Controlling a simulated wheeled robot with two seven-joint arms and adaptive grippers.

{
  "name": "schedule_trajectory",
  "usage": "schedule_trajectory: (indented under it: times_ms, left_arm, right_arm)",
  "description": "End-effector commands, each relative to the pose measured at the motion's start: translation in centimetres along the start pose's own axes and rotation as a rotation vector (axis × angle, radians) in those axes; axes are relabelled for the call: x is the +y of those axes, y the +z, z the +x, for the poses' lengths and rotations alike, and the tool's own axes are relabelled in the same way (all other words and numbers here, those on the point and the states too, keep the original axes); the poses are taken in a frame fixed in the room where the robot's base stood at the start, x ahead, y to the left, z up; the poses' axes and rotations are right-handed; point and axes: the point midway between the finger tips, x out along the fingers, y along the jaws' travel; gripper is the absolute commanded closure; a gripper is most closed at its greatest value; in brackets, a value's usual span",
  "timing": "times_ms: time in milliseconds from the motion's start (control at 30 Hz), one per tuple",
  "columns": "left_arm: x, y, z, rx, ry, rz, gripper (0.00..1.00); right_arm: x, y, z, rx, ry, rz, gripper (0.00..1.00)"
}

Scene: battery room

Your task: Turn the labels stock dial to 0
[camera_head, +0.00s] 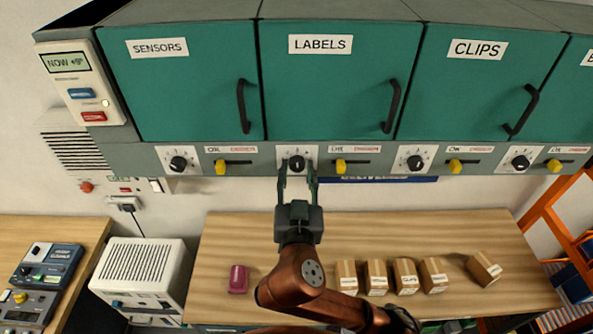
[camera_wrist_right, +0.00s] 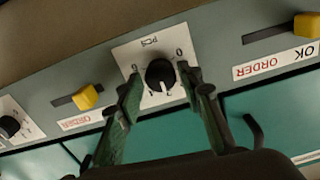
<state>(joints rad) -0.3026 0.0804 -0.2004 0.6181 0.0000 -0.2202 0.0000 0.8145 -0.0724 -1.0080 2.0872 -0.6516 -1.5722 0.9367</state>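The labels stock dial (camera_head: 297,162) is a black knob on a white plate under the teal LABELS cabinet door (camera_head: 327,80). My right gripper (camera_head: 297,173) reaches up to it from below, with one finger on each side. In the right wrist view, the dial (camera_wrist_right: 160,74) shows upside down between the open fingertips of the right gripper (camera_wrist_right: 161,80). A gap shows around the knob, so the fingers are not shut on it. The plate carries printed figures and "PCS"; the pointer's exact setting is too small to tell. My left gripper is not in view.
A yellow slider (camera_head: 341,166) sits right of the dial on the same strip. Other dials flank it, such as the sensors dial (camera_head: 178,163) and clips dial (camera_head: 415,162). Below, a wooden bench (camera_head: 300,225) holds several small boxes (camera_head: 376,278) and a magenta item (camera_head: 238,279).

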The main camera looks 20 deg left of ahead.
Motion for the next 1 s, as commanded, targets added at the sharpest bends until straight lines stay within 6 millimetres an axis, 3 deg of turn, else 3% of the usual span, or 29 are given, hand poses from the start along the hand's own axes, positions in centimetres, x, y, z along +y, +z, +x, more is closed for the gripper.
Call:
schedule_trajectory:
  times_ms: [433, 767, 1000]
  left_arm:
    - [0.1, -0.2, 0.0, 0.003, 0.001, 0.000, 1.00]
    - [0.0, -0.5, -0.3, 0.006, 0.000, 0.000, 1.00]
    - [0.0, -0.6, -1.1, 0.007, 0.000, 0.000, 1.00]
  right_arm:
    - [-0.2, 0.0, 0.0, -0.001, -0.004, 0.000, 0.98]
    - [-0.2, 0.0, 0.0, -0.002, -0.004, -0.053, 0.98]
    - [-0.2, 0.0, 0.0, -0.003, -0.004, -0.208, 0.98]
